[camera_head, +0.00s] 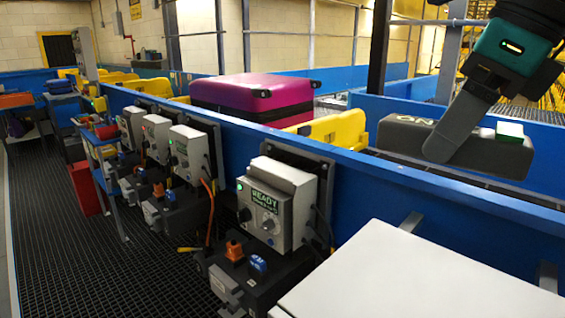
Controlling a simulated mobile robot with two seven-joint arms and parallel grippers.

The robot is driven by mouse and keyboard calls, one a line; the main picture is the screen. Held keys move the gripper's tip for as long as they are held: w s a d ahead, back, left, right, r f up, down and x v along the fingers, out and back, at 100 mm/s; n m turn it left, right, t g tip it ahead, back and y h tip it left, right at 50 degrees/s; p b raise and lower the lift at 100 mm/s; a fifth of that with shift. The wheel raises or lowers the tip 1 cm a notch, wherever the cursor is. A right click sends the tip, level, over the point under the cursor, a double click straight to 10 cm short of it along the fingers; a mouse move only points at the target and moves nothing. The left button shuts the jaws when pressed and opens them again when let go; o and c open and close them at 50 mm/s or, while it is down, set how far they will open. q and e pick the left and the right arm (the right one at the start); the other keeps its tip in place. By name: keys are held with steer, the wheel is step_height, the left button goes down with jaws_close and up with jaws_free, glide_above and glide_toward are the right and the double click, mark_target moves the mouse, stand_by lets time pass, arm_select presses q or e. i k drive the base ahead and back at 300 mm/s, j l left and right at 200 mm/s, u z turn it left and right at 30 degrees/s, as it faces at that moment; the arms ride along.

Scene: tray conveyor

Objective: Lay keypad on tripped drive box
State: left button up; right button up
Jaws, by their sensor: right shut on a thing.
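My right gripper (448,140) reaches down from the upper right. Several grey drive boxes stand along the blue wall at the left. The one with a reddish label (157,136) looks like the tripped drive box. The nearest drive box (280,204) reads READY and has a green light. My left gripper is not in view.
The blue conveyor wall (360,178) runs between the drive boxes and the belt. A magenta suitcase (250,92) and yellow trays (338,130) are behind it. A white panel (420,275) fills the lower right. Dark motors (250,278) stand below the boxes.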

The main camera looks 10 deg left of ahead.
mark_target(155, 118)
steer(key=i+j+u, duration=0.2)
steer(key=u, duration=0.15)
steer(key=i+j+u, duration=0.55)
steer(key=u, duration=0.2)
steer(key=i+j+u, duration=0.1)
steer(key=i+u, duration=0.4)
steer(key=i, duration=1.8)
steer(key=i+z, duration=0.35)
steer(key=i+j+z, duration=0.25)
steer(key=i+z, duration=0.15)
steer(key=i, duration=0.15)
steer(key=i+j+z, duration=0.2)
steer(key=z, duration=0.15)
steer(key=i+j+z, duration=0.65)
steer(key=k+j, duration=0.05)
steer(key=j, duration=0.05)
